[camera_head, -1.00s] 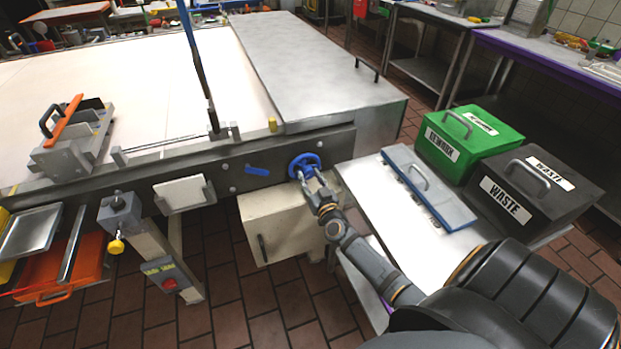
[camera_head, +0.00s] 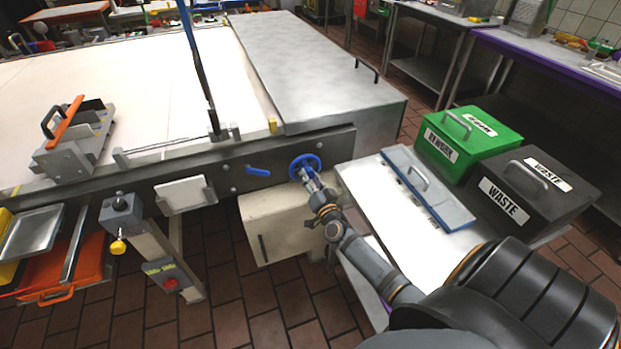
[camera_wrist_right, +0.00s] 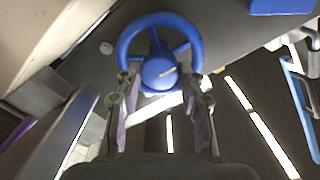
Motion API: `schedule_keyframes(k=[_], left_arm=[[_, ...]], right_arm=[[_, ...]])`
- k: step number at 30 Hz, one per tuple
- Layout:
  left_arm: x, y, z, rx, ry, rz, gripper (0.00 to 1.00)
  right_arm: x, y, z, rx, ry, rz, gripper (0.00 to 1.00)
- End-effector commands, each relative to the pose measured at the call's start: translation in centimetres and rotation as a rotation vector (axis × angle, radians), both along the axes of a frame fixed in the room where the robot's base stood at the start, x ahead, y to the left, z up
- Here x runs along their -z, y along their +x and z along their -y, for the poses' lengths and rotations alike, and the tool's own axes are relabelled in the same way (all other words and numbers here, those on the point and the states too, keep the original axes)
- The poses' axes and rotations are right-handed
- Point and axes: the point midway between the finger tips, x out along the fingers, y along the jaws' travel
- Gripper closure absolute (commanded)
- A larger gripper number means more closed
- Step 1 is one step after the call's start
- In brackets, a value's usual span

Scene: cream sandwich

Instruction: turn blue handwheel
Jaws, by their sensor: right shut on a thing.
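The blue handwheel (camera_head: 304,156) is mounted on the dark side rail of the conveyor table, right of centre in the head view. My right gripper (camera_head: 311,182) reaches up to it from the lower right. In the right wrist view the wheel's hub (camera_wrist_right: 160,70), spokes and rim face the camera. The two fingers of my right gripper (camera_wrist_right: 160,84) stand on either side of the hub at the lower part of the wheel, closed on it. The exact finger contact is hard to see. My left gripper is not in view.
A blue lever (camera_head: 258,172) sits on the rail left of the wheel. Below is a cream box (camera_head: 270,228). On the right, a side table (camera_head: 372,190) bears a blue-edged tray with a handle (camera_head: 428,190); green (camera_head: 470,140) and black (camera_head: 532,190) bins stand beside it.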

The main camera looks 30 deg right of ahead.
Motion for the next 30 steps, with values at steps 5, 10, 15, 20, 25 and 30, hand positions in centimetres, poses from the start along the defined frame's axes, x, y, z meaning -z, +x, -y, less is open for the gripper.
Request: schedule_keyframes(k=[5,10,15,20,25,30], left_arm=[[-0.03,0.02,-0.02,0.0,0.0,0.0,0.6],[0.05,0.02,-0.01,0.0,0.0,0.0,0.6],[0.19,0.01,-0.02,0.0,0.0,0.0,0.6],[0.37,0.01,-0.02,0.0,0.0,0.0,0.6],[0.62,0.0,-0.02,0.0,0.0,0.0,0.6],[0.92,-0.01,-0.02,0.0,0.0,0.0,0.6]], right_arm=[[0.08,-0.02,0.0,0.0,0.16,0.037,0.93],[0.12,-0.03,0.02,0.0,0.318,0.075,0.93],[0.15,-0.04,0.02,0.001,0.476,0.113,0.93],[0.19,-0.04,0.03,0.001,0.623,0.149,0.93],[0.24,-0.05,0.04,0.002,0.78,0.186,0.93],[0.25,-0.05,0.03,0.001,0.938,0.224,0.93]])
